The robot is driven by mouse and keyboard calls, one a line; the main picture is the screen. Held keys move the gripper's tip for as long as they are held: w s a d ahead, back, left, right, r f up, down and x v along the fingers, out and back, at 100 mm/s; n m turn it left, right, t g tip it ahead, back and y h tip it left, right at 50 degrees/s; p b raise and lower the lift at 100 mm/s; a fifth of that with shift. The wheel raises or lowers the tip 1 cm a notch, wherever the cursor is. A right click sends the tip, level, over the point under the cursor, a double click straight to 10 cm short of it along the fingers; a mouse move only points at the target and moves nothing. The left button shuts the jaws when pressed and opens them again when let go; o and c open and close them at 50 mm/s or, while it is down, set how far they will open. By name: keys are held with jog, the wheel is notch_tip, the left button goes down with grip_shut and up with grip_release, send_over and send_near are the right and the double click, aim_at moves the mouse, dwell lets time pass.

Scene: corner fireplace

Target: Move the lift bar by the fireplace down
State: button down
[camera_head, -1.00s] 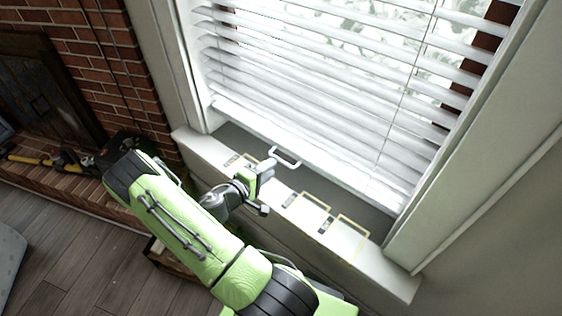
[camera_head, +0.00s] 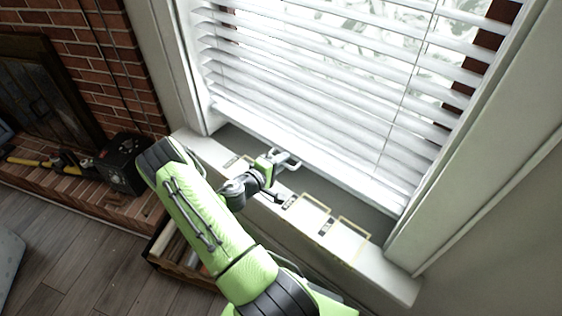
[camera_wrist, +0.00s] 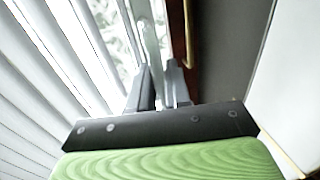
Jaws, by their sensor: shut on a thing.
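The lift bar (camera_head: 293,154) is a small pale handle at the lower edge of the white window blinds (camera_head: 330,110), to the right of the brick fireplace (camera_head: 45,95). The blinds hang a little above the sill. My gripper (camera_head: 281,163) reaches over the sill to the bar and is shut on it; the fingers hide part of it. In the wrist view my gripper (camera_wrist: 160,82) shows two dark fingers close together, with a pale bar (camera_wrist: 148,40) beyond them and blind slats to the left.
Yellow-edged frames (camera_head: 308,208) lie on the white sill (camera_head: 385,262) close to my gripper. A black box (camera_head: 122,165) and yellow-handled tools (camera_head: 25,160) are on the brick hearth. An open crate (camera_head: 165,262) stands on the floor below the sill.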

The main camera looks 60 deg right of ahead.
notch_tip(320, 180, down, 5)
jog(key=b, duration=0.4)
jog(key=shift+r, duration=0.1)
jog(key=c, duration=1.3)
grip_release()
